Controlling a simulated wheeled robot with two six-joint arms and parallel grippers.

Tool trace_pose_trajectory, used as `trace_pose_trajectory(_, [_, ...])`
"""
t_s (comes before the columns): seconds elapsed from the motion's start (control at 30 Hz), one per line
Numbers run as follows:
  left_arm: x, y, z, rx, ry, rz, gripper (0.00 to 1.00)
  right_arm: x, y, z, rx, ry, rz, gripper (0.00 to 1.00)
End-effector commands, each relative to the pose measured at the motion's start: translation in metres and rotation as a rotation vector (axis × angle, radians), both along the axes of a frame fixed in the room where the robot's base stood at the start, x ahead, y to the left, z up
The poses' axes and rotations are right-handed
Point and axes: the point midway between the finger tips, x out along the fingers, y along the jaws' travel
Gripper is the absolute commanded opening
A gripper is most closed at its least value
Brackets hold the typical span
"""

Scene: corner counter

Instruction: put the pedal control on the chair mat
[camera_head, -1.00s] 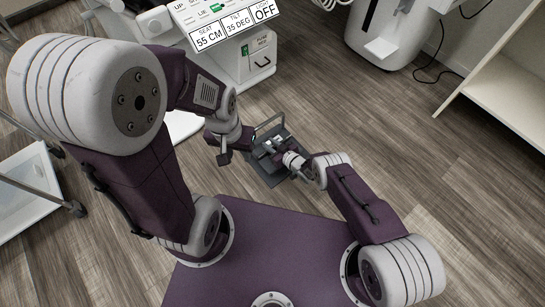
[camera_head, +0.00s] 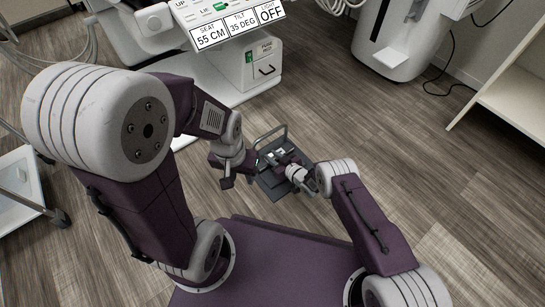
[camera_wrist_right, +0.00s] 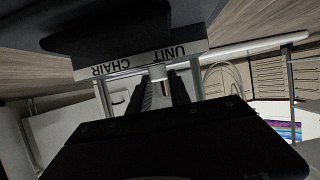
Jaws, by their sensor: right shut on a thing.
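The pedal control (camera_head: 274,187) is a dark grey unit with a thin metal hoop. It lies in front of my purple base in the head view, partly covered by my arms. My right gripper (camera_head: 276,160) reaches over it from the right. In the right wrist view the right gripper (camera_wrist_right: 165,88) is shut on a metal part of the pedal control, whose label (camera_wrist_right: 140,60) reads "CHAIR UNIT" upside down. My left gripper (camera_head: 227,182) hangs just left of the pedal control; its jaws are too small to read. I cannot make out the chair mat.
A white dental unit (camera_head: 260,68) with a sign panel (camera_head: 238,27) stands ahead. A white machine (camera_head: 385,50) and a shelf (camera_head: 510,100) stand at the right. A wheeled cart (camera_head: 20,190) is at the left. Wood floor (camera_head: 400,130) is open to the right.

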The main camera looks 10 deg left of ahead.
Motion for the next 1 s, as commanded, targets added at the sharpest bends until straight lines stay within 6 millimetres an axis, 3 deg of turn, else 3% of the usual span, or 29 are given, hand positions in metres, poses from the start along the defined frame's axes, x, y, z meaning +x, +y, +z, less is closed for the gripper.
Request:
trace_pose_trajectory(0.17, [0.000, 0.000, -0.001, 0.000, -0.001, 0.000, 0.36, 0.002, 0.001, 0.002, 0.005, -0.008, 0.001, 0.00])
trace_pose_trajectory(0.2, [0.000, 0.000, -0.001, 0.000, -0.001, 0.000, 0.36, 0.000, 0.000, -0.001, 0.000, 0.000, 0.000, 0.29])
trace_pose_trajectory(0.27, [0.000, 0.000, 0.000, 0.000, -0.001, 0.000, 0.36, 0.000, 0.000, -0.001, 0.000, 0.000, 0.000, 0.45])
trace_pose_trajectory(0.63, [0.000, 0.000, 0.006, 0.000, 0.000, 0.000, 0.36, 0.000, 0.000, 0.004, 0.000, 0.000, 0.000, 0.45])
trace_pose_trajectory(1.0, [0.000, 0.000, 0.079, 0.000, -0.001, 0.000, 0.36, -0.013, -0.018, 0.021, -0.002, 0.001, -0.001, 0.45])
